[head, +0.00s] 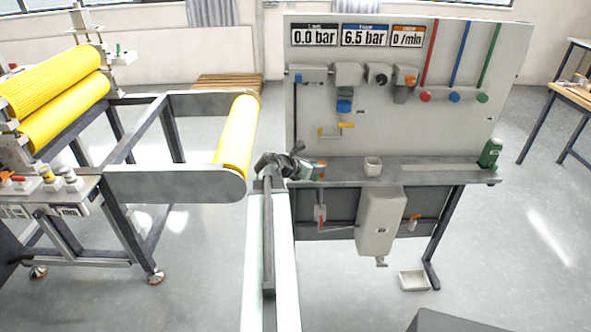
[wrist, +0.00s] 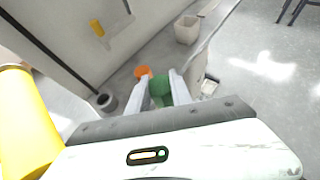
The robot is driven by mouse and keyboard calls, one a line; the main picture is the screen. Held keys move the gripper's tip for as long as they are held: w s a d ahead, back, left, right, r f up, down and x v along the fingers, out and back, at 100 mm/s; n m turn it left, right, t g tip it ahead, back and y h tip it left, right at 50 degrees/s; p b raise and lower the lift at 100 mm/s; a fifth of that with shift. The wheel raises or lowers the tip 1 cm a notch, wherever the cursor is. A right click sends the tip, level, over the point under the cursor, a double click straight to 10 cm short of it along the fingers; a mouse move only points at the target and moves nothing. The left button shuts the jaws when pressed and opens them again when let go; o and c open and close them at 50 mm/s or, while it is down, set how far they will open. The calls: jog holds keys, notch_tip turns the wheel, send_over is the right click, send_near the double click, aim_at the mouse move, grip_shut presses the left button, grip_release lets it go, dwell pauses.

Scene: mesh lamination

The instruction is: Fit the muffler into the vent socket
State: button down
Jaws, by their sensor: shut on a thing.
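My gripper (wrist: 163,88) is shut on a green rounded piece (wrist: 158,92), which I take to be the muffler. In the head view my gripper (head: 307,168) is at the left end of the grey shelf, and the held piece is small and partly covered. An orange round part (wrist: 143,72) shows just beyond the fingers; I cannot tell whether it touches the green piece. A dark ring-shaped socket (wrist: 106,103) with an opening stands left of the fingers, apart from the held piece. It may be the vent socket. It is hidden in the head view.
A white cup (head: 373,167) stands on the shelf (head: 340,177), right of my gripper. A green bottle (head: 490,154) is at the shelf's right end. The upright panel (head: 400,125) with valves rises behind. A yellow roller (head: 238,135) is close on the left.

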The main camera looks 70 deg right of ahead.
jog(key=w+d, duration=0.3)
jog(key=w+d+f+b, duration=0.1)
jog(key=w+d, duration=0.6)
jog(key=d, duration=0.1)
jog(key=shift+w+f, duration=0.25)
jog(key=shift+w, duration=0.15)
notch_tip(320, 180, down, 4)
jog(key=b, duration=0.4)
jog(key=shift+w+r, duration=0.15)
jog(key=shift+r, duration=0.1)
jog(key=c, duration=1.1)
grip_release()
jog(key=shift+d, duration=0.15)
jog(key=shift+c, duration=0.2)
